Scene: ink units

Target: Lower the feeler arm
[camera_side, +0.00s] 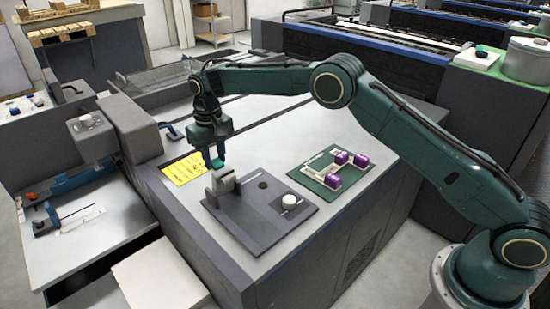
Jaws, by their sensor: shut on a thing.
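My gripper (217,163) points down over the left end of a dark grey plate on the machine's top. Its teal fingers are shut at the top of a small grey upright unit (224,187), which I take to carry the feeler arm. The held part is small and mostly hidden by the fingers, so its angle cannot be told. The unit stands on the plate (240,222) near its left corner.
On the plate are a white round knob (290,201) and a small black disc (262,185). Right of it, a green board (317,178) bears several purple blocks (341,157). A yellow label (185,169) lies behind the gripper. A grey box with a dial (84,121) stands left.

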